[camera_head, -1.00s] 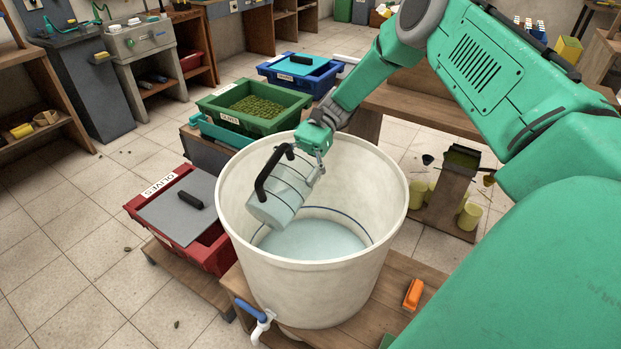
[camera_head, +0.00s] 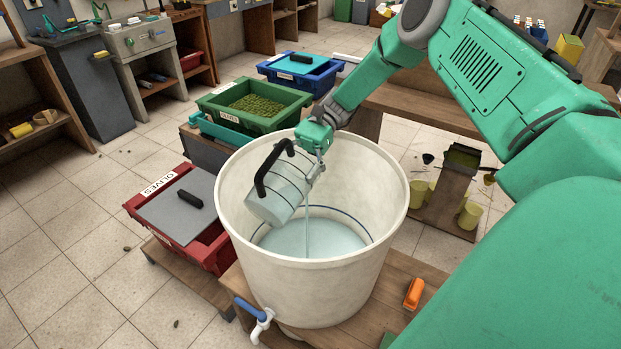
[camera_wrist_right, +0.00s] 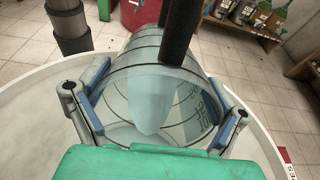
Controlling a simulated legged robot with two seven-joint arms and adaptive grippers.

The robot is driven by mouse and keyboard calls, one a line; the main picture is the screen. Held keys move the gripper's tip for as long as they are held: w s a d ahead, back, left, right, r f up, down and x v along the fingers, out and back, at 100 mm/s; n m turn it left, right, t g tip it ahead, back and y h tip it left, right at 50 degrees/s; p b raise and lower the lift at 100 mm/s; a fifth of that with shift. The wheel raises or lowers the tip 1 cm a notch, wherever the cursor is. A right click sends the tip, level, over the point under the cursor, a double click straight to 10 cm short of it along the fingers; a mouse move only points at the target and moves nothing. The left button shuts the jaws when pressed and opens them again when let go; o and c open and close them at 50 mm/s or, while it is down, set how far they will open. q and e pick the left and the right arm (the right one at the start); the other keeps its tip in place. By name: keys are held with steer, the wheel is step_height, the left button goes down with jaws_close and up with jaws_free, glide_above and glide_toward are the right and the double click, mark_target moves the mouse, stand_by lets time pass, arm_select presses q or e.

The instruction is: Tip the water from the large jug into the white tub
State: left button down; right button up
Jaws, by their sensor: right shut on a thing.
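The large clear jug (camera_head: 283,192) with a black handle is tilted inside the mouth of the white tub (camera_head: 322,292). My right gripper (camera_head: 318,168) is shut on the jug and holds it above the water in the tub. A thin stream falls from near the jug's gripper side to the water (camera_head: 312,238). In the right wrist view the gripper's two fingers (camera_wrist_right: 150,112) sit on either side of the jug (camera_wrist_right: 165,85), and some water shows inside it. My left gripper is out of view.
A red crate with a grey lid (camera_head: 212,252) stands left of the tub. Behind are a green crate of olives (camera_head: 285,113) and a blue crate (camera_head: 325,80). A blue-handled tap (camera_head: 262,318) sticks out at the tub's front. An orange object (camera_head: 413,293) lies on the wooden stand.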

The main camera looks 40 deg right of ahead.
mark_target(270, 185)
steer(key=shift+d+r+y+b, duration=0.1)
steer(key=shift+r+y+b, duration=0.1)
steer(key=shift+y+b, duration=0.65)
stand_by(2.1)
